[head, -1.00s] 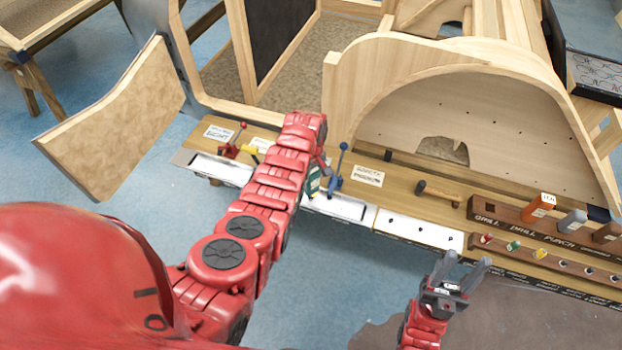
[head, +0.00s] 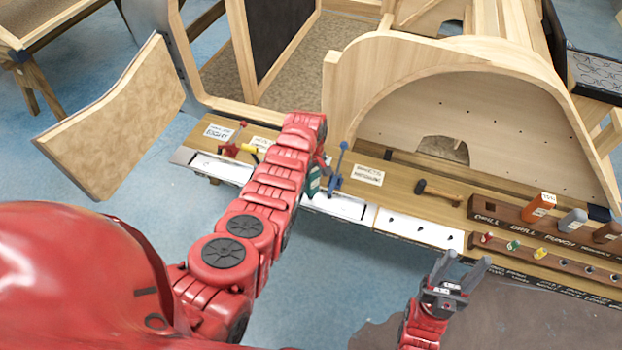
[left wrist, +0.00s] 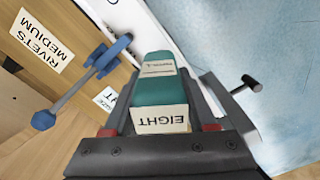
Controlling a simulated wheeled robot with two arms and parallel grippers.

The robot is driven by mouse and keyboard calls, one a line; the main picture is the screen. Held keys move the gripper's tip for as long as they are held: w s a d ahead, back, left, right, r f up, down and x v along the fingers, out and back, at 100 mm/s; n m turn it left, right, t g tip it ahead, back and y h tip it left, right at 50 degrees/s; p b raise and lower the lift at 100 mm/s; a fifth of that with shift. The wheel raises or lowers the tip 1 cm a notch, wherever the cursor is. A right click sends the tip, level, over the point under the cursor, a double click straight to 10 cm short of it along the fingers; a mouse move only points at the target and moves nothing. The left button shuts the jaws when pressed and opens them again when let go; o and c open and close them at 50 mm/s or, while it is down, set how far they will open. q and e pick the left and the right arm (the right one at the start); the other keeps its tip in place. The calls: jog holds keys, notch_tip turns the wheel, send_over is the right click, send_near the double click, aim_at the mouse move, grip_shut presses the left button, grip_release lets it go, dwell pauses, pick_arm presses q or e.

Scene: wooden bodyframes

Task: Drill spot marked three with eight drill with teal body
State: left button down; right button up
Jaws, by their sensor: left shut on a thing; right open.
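My left gripper (left wrist: 165,115) is shut on the teal drill (left wrist: 160,90), whose label reads EIGHT in the left wrist view. In the head view the teal drill (head: 313,182) shows partly behind my left arm, above the pale metal strip along the bench's front edge (head: 338,206). I cannot tell whether its tip touches the strip. A spot marked three cannot be made out; the arm and drill hide part of the strip. My right gripper (head: 456,268) is open and empty in front of the bench on the right.
A blue clamp (head: 337,172) stands close beside the drill, also in the left wrist view (left wrist: 95,75). A red clamp (head: 232,143) is further left. A hammer (head: 438,193) lies on the bench, and a rack (head: 510,222) holds an orange tool (head: 538,207). The arched wooden frame (head: 350,85) rises behind.

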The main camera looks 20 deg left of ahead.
pick_arm(q)
jog(key=shift+w+f+b, duration=0.15)
jog(key=shift+f+b, duration=0.35)
jog(key=shift+f, duration=0.05)
dwell(0.4)
jog(key=shift+r, duration=0.2)
jog(key=shift+r+p, duration=1.3)
jog(key=shift+r, duration=0.3)
jog(key=shift+r, duration=0.1)
jog(key=shift+r+p, duration=1.65)
jog(key=shift+r, duration=0.8)
